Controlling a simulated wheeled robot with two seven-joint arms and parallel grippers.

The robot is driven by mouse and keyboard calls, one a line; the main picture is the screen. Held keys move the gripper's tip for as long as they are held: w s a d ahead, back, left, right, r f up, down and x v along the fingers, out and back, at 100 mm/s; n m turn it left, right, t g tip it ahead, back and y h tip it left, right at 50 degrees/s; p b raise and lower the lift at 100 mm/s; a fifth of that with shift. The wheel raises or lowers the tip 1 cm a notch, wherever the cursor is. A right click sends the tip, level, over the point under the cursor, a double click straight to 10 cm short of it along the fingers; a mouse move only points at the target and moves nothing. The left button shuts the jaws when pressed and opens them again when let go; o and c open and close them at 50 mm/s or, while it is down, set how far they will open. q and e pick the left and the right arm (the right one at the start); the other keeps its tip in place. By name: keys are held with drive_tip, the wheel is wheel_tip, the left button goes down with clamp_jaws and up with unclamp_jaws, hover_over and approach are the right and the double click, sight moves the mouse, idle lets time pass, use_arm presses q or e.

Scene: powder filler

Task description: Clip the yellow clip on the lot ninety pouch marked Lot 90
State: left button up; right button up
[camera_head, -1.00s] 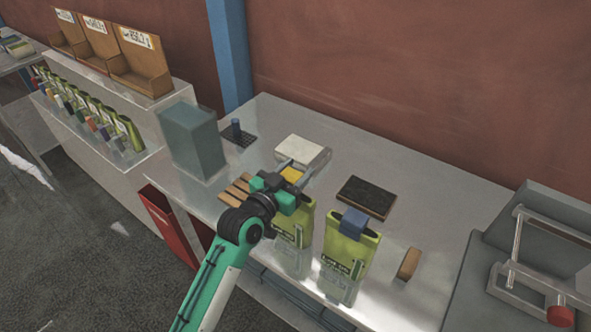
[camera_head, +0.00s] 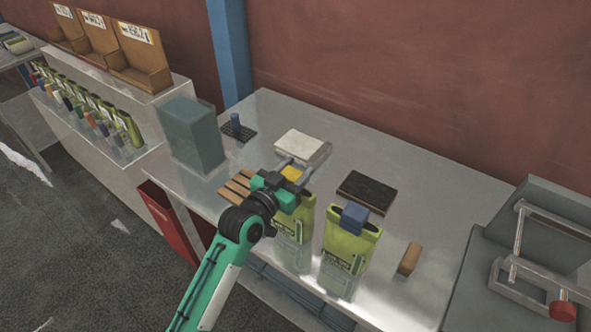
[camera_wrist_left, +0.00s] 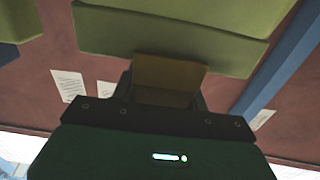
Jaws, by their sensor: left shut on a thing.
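My left gripper (camera_head: 289,172) is shut on the yellow clip (camera_head: 292,173) above the top of the left green pouch (camera_head: 299,212). In the left wrist view the clip (camera_wrist_left: 170,75) sits between the fingers, right beside the edge of a green pouch (camera_wrist_left: 170,35). I cannot tell whether clip and pouch touch. The right green pouch (camera_head: 346,249) stands beside it with a blue clip (camera_head: 354,217) on its top. The labels on both pouches are too blurred to read surely. My right gripper is not in view.
A dark pad (camera_head: 366,193), a white-topped block (camera_head: 302,145), a wooden block (camera_head: 409,259) and wooden slats (camera_head: 238,187) lie on the table. A grey-green box (camera_head: 193,135) stands at left, and a grey machine (camera_head: 540,245) at right. Bare table (camera_head: 430,205) lies between pad and machine.

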use_arm(q)
drive_tip(key=shift+f+b, duration=0.4)
drive_tip(key=shift+f, duration=0.3)
drive_tip(key=o, duration=1)
drive_tip(key=shift+o, duration=0.2)
drive_tip(key=b+v, duration=0.4)
drive_tip(key=v, duration=0.9)
drive_tip(key=shift+s+a, duration=0.25)
drive_tip(key=shift+s, duration=0.1)
